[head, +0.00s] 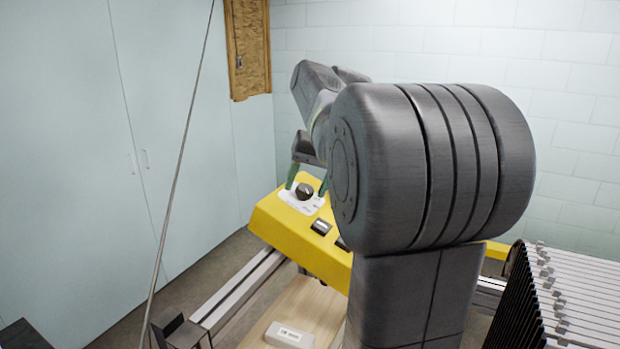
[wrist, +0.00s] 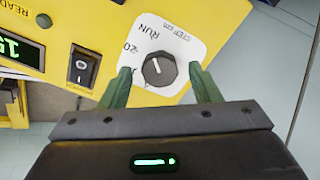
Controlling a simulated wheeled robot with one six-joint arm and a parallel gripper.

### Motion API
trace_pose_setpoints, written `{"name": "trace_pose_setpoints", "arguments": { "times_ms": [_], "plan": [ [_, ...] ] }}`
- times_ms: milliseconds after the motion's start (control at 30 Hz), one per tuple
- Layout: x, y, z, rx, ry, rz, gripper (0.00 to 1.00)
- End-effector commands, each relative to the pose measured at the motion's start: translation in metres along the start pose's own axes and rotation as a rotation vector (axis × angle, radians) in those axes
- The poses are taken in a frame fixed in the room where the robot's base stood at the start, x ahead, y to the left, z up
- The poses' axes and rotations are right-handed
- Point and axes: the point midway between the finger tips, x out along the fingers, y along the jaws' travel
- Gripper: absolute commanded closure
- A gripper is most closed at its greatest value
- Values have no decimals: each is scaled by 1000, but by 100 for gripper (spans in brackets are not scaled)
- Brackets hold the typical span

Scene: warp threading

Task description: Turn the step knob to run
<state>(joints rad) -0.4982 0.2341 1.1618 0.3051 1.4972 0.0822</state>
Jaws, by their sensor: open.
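The step knob (wrist: 159,69) is a round black knob with a white pointer line. It sits on a white label plate (wrist: 184,48) printed "STEP cm", "20" and "RUN". Its line points up and slightly left in the wrist view, roughly toward RUN. In the head view the knob (head: 304,191) is on the far end of the yellow control box (head: 270,213). My gripper (wrist: 160,72) is open, with one green finger on each side of the knob. Gaps show between fingers and knob in the wrist view; I cannot tell how deep the fingers reach.
A black rocker switch (wrist: 82,68) and a green-lit display (wrist: 14,48) are left of the knob. A wooden board (head: 305,305) with a small white block (head: 289,336) lies below the box. A thin rod (head: 182,150) stands at left, and a rack of dark plates (head: 545,290) at right.

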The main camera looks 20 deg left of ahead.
Motion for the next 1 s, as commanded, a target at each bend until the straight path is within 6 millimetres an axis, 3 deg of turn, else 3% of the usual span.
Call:
{"name": "trace_pose_setpoints", "arguments": {
  "times_ms": [167,500,700,1000],
  "plan": [
    [-14,0,-1,0,4,0,44],
    [-90,0,-1,1,5,0,44],
    [-123,0,-1,1,3,0,44],
    [-138,0,0,0,1,0,44]
  ]
}}
